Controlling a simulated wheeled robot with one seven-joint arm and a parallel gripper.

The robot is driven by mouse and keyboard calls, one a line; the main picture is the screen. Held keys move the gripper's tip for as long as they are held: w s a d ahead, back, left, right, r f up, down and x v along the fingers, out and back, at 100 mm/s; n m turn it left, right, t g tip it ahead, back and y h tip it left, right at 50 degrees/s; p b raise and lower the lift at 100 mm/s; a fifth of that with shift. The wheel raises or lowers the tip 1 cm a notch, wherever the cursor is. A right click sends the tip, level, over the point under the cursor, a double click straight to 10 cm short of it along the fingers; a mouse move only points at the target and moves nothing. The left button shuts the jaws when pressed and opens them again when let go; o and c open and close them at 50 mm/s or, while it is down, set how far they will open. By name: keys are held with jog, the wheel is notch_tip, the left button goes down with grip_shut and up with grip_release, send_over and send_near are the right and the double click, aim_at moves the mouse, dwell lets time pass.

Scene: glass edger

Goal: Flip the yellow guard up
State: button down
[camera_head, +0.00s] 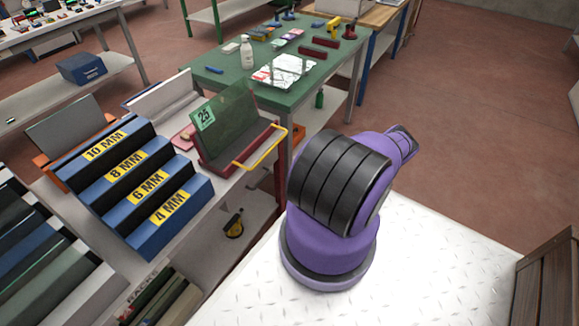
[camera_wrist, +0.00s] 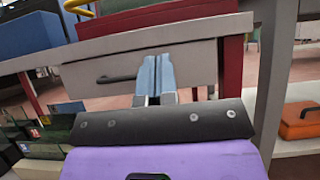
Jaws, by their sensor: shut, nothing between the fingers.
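The yellow guard (camera_head: 262,152) is a thin bar frame at the front right of a dark red holder (camera_head: 232,163). It sits low, jutting out from the holder's front edge. A green glass pane (camera_head: 225,125) tagged 25 leans up behind it. In the wrist view a small yellow piece, likely the guard (camera_wrist: 78,6), shows at the top left edge. My gripper (camera_wrist: 155,75) is shut and empty, its fingertips before a grey drawer front (camera_wrist: 110,70), below and right of that yellow piece. In the head view my gripper is hidden behind my purple arm.
Blue stepped racks (camera_head: 150,190) marked by thickness stand left of the holder. A green table (camera_head: 285,75) with tools is behind. A black drawer handle (camera_wrist: 117,77) and a red leg (camera_wrist: 232,62) are close to my gripper. An orange case (camera_wrist: 300,120) is at right.

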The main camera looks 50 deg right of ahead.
jog(key=s+r+x, duration=0.1)
jog(key=r+x, duration=0.1)
jog(key=x, duration=0.9)
jog(key=shift+r, duration=0.3)
jog(key=shift+d+r, duration=0.1)
